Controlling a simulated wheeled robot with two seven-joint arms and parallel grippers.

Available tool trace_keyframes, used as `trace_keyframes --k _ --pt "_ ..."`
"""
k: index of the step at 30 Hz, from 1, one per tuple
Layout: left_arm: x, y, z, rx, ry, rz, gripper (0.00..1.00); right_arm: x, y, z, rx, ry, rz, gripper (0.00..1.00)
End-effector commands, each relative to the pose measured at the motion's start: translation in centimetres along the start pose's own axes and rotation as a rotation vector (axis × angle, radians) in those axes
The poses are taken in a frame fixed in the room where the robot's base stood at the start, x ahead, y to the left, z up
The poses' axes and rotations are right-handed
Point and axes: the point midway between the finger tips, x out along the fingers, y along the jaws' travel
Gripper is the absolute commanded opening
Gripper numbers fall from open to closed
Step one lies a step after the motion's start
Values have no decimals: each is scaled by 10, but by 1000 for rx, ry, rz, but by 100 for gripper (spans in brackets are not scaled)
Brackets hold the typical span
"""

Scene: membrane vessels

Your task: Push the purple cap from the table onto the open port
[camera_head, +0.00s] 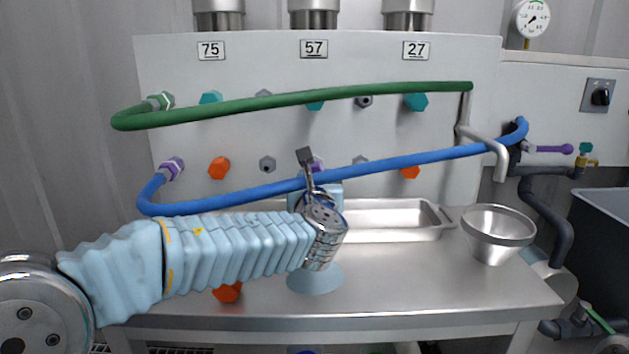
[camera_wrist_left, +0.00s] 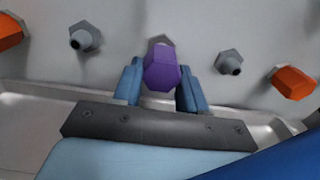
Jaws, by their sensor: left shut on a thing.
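The purple cap (camera_wrist_left: 161,72) is between the blue fingers of my left gripper (camera_wrist_left: 160,80), which is shut on it. The cap points at the grey wall panel. A grey hexagonal port (camera_wrist_left: 159,41) shows just behind it, mostly hidden by the cap; I cannot tell whether the two touch. In the head view a bit of the purple cap (camera_head: 317,164) shows under the panel's middle label 57, above the blue hose. My left gripper there is largely hidden behind my own wrist and the hose. My right gripper is not in view.
Bare grey ports (camera_wrist_left: 229,62) and orange caps (camera_wrist_left: 294,83) flank the cap. A blue hose (camera_head: 240,193) crosses in front of the panel near my left wrist; a green hose (camera_head: 270,102) runs above. A steel tray (camera_head: 390,235), a funnel (camera_head: 497,228) and an orange cap (camera_head: 228,293) are on the table.

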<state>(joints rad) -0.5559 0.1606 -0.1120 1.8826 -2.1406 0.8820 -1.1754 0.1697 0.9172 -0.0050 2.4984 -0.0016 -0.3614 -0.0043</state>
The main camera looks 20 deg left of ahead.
Motion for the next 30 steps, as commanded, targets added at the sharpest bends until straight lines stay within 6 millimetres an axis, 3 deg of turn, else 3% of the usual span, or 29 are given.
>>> trace_keyframes --k 30 --pt "15 0 0 0 0 1 0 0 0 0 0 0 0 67"
